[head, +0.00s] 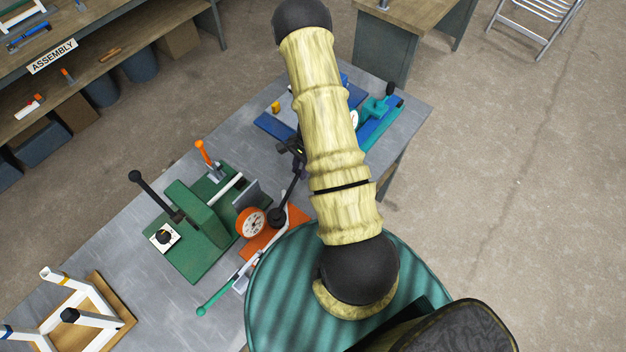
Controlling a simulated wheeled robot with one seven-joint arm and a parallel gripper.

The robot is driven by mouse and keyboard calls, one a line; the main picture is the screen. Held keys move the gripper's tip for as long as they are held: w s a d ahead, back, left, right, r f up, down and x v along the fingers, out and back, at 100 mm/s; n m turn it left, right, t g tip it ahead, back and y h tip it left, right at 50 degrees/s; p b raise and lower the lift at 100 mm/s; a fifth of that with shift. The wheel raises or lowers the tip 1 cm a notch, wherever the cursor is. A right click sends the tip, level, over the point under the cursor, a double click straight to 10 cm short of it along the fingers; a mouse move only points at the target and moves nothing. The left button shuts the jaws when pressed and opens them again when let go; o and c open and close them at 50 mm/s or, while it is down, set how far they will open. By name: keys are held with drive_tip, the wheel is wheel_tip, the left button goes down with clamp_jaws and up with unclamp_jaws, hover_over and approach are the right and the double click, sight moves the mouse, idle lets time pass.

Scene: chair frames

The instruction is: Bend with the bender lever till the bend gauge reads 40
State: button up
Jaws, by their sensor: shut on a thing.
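The bender has an orange base plate (292,217) on the grey bench. A dark lever (289,192) rises from its round black pivot (278,218) toward the back. My gripper (297,148) is shut at the far end of this lever; the fingertips are small and partly hidden by my arm. A round gauge (251,223) with an orange rim and white face stands left of the pivot. Its needle is too small to read. A pale rod lies along the bender, and a thin rod with a green end (213,297) extends toward the front left.
A green machine (195,225) with a black ball lever (152,193) and an orange-handled clamp (204,152) stands just left. Blue and teal equipment (375,118) is behind my arm. A white chair frame (80,290) lies front left. Bare bench (190,315) shows at the front.

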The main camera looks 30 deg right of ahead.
drive_tip(key=shift+s+d+b, duration=0.3)
drive_tip(key=shift+s, duration=0.3)
drive_tip(key=shift+s+d+b, duration=0.3)
drive_tip(key=shift+s, duration=0.35)
drive_tip(key=shift+s+d+b, duration=0.3)
drive_tip(key=shift+s, duration=0.4)
drive_tip(key=shift+s+d+f+b, duration=0.1)
drive_tip(key=shift+s+b, duration=0.3)
drive_tip(key=shift+s+d+b, duration=0.2)
drive_tip(key=shift+s+b, duration=0.9)
drive_tip(key=shift+s, duration=0.65)
drive_tip(key=shift+s+a+b, duration=0.1)
drive_tip(key=shift+s+b, duration=1)
drive_tip(key=shift+s, duration=0.3)
